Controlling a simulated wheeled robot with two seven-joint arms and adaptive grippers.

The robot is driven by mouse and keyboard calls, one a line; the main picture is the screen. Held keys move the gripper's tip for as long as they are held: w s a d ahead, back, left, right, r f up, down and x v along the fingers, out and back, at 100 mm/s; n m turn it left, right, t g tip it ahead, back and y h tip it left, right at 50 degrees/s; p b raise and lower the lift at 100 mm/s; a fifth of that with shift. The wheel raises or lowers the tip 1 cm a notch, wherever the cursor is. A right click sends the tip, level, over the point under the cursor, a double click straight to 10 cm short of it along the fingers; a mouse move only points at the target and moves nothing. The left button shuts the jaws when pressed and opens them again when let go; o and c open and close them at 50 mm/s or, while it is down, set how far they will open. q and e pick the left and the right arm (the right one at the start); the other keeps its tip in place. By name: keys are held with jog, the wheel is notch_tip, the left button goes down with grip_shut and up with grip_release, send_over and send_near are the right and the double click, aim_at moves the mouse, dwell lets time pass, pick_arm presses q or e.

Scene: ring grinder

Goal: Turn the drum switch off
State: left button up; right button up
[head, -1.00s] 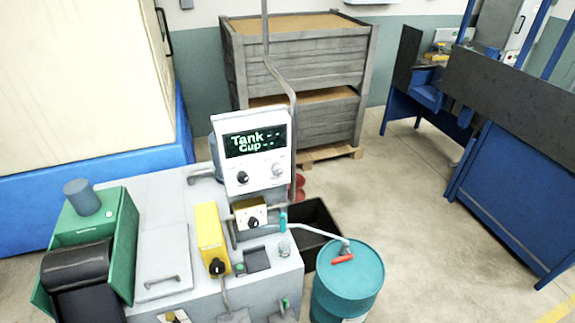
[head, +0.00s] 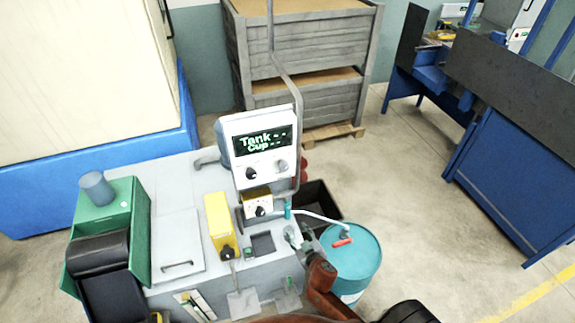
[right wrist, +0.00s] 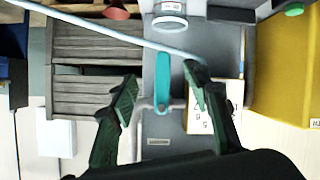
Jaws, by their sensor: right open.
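The machine has a yellow box (head: 221,226) with a black knob low on its front. A smaller switch box (head: 258,203) with a white face and black dial sits under the display panel. The frames do not label which is the drum switch. My right gripper (head: 298,238) is in front of the machine, right of the small switch box. In the right wrist view my right gripper (right wrist: 163,92) is open, with a teal valve handle (right wrist: 162,75) between its fingers in the picture; contact cannot be told. The small box's white face (right wrist: 203,115) is partly behind one finger. My left gripper is out of view.
The display panel (head: 262,140) reads "Tank" and "Cup" and has two knobs. A teal drum (head: 352,262) with a pipe stands right of the machine. A green unit (head: 108,215) sits at its left. Wooden crates (head: 310,60) stand behind.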

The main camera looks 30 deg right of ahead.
notch_tip(320, 180, up, 18)
jog(key=w+a+t+p, duration=0.1)
jog(key=w+t+p, duration=0.1)
jog(key=t, duration=0.1)
jog(key=m+t+h, duration=0.1)
jog(key=t, duration=0.1)
send_near(284, 169)
jog(key=p+x, duration=0.2)
jog(key=x, duration=0.5)
jog(key=shift+w+d, duration=0.1)
jog(key=shift+w, duration=0.05)
jog(key=shift+w+d+f, duration=0.1)
jog(key=shift+w+d, duration=0.05)
jog(key=shift+w, duration=0.45)
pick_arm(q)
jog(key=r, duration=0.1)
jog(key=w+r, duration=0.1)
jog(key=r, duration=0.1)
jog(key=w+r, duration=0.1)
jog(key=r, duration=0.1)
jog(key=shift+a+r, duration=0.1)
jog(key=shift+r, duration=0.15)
pick_arm(e)
jog(key=shift+c, duration=0.4)
jog(key=c, duration=1.1)
jog(key=shift+o, duration=0.2)
